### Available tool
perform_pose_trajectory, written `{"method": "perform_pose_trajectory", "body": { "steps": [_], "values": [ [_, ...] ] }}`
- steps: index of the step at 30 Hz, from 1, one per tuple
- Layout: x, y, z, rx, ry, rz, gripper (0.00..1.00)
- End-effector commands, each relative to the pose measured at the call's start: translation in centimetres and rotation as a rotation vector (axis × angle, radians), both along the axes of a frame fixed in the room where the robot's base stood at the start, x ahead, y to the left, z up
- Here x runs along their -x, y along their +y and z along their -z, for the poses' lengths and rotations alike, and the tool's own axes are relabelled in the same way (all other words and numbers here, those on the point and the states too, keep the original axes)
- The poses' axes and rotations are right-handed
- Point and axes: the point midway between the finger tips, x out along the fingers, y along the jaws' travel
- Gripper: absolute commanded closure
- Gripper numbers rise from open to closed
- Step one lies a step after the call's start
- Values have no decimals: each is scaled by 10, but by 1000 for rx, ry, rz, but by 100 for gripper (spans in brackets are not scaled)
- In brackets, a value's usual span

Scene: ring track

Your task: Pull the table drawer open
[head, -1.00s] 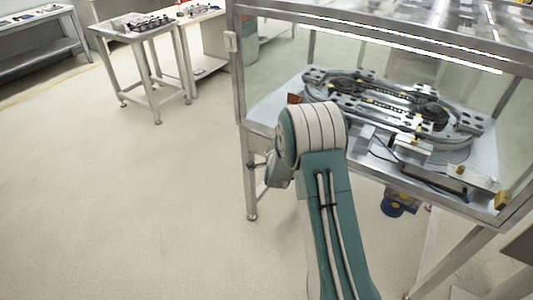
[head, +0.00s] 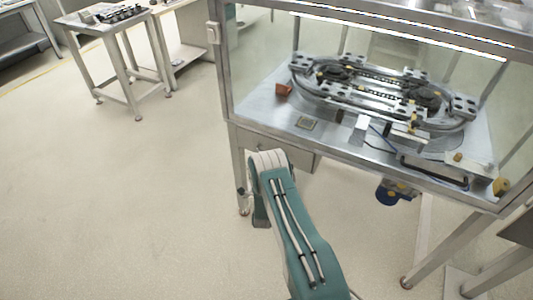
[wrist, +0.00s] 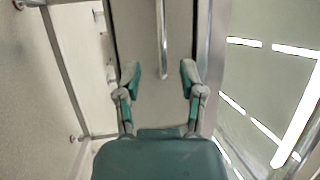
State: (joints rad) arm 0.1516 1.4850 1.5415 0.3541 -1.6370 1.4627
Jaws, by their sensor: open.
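The table drawer (head: 302,158) shows as a grey front under the glass-walled table (head: 340,150), partly hidden behind my arm. In the wrist view the drawer front (wrist: 144,50) fills the upper middle. Its long metal bar handle (wrist: 163,45) runs down from the top edge of the picture. My gripper (wrist: 161,72) is open and empty. Its two green fingers stand on either side of the line of the handle, with the handle's lower end near the gap between the fingertips. I cannot tell whether they touch the drawer front. In the head view my gripper is hidden behind my arm.
A ring track (head: 380,90) sits on the table top inside the glass. A blue motor (head: 388,195) hangs under the table to the right of the drawer. A small metal table (head: 105,30) stands at the back left. The floor to the left is clear.

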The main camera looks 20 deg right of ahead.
Motion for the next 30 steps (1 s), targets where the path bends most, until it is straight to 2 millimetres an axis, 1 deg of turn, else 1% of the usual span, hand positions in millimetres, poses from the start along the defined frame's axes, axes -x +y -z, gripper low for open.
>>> {"method": "perform_pose_trajectory", "body": {
  "steps": [1,6,12,18,26,29,30],
  "values": [
    [-8,-6,-3,0,-3,2,49],
    [-36,-21,-8,1,-2,2,49],
    [-63,-36,-13,1,0,0,49],
    [-76,-42,-15,0,1,0,49],
    [-76,-43,-15,0,2,-1,49],
    [-76,-43,-15,0,2,-1,89],
    [-76,-43,-15,0,2,-1,100]
  ]
}}
